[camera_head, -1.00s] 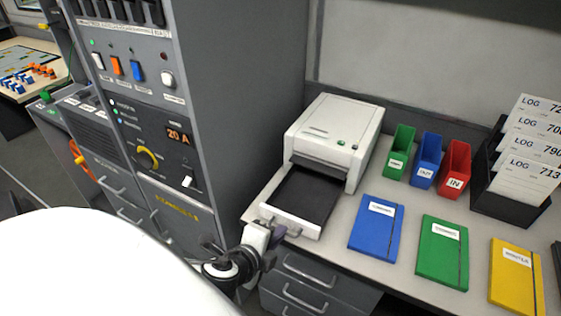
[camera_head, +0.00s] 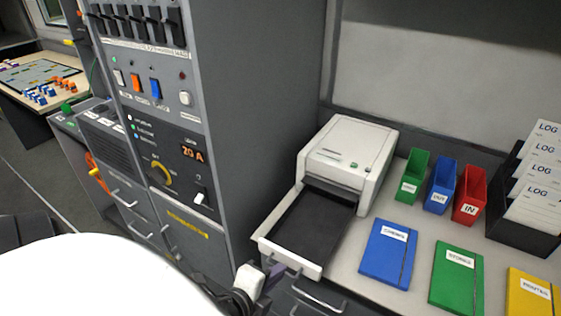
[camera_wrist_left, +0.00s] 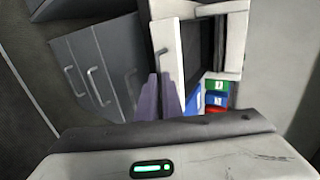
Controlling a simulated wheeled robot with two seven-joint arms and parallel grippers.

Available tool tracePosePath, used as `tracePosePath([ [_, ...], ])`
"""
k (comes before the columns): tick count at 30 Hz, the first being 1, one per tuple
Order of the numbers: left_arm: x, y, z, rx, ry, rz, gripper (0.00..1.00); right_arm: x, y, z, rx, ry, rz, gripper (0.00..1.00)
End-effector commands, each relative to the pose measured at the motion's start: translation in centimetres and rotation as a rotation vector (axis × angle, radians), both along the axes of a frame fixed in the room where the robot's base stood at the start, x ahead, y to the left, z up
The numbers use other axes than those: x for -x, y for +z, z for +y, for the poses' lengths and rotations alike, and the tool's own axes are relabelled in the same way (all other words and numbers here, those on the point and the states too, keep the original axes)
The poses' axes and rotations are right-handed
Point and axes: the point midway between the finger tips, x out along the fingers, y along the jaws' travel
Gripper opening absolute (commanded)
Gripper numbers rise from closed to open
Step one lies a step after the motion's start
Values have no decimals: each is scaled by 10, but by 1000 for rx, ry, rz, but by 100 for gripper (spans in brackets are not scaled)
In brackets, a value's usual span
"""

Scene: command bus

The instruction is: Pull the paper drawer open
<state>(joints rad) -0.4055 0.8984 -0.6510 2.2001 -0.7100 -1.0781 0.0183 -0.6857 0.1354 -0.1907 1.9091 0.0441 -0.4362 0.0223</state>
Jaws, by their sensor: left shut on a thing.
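The white printer (camera_head: 352,150) stands on the desk beside the grey cabinet. Its paper drawer (camera_head: 312,228), with a black tray floor and white front, sticks far out toward me, past the desk's front edge. My left gripper (camera_head: 272,280) is at the handle on the left part of the drawer front, shut on it. In the left wrist view, the purple-grey fingers (camera_wrist_left: 162,98) reach up to the white drawer front (camera_wrist_left: 168,52); the exact grip on the handle is hard to see. My right gripper is not in view.
Blue (camera_head: 388,254), green (camera_head: 456,275) and yellow (camera_head: 533,295) folders lie on the desk. Green, blue and red (camera_head: 469,195) bins and a black log rack (camera_head: 512,215) stand behind. Grey desk drawers (camera_head: 318,297) with handles are below; the tall cabinet (camera_head: 245,110) is close on the left.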

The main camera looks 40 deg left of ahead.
Motion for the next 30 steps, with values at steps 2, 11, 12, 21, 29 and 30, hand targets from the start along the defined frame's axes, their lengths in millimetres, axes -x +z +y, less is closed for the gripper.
tracePosePath([
  [2,9,-3,-2,-1,-1,8,0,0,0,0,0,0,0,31],
  [11,32,-3,-7,-1,-1,8,0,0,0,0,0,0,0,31],
  [12,35,-3,-8,-2,0,8,0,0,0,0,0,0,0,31],
  [21,43,-2,-10,-2,1,6,0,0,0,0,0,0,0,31],
  [29,42,-1,-10,-1,0,3,22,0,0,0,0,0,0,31],
  [30,42,-1,-10,-1,0,3,22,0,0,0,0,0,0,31],
])
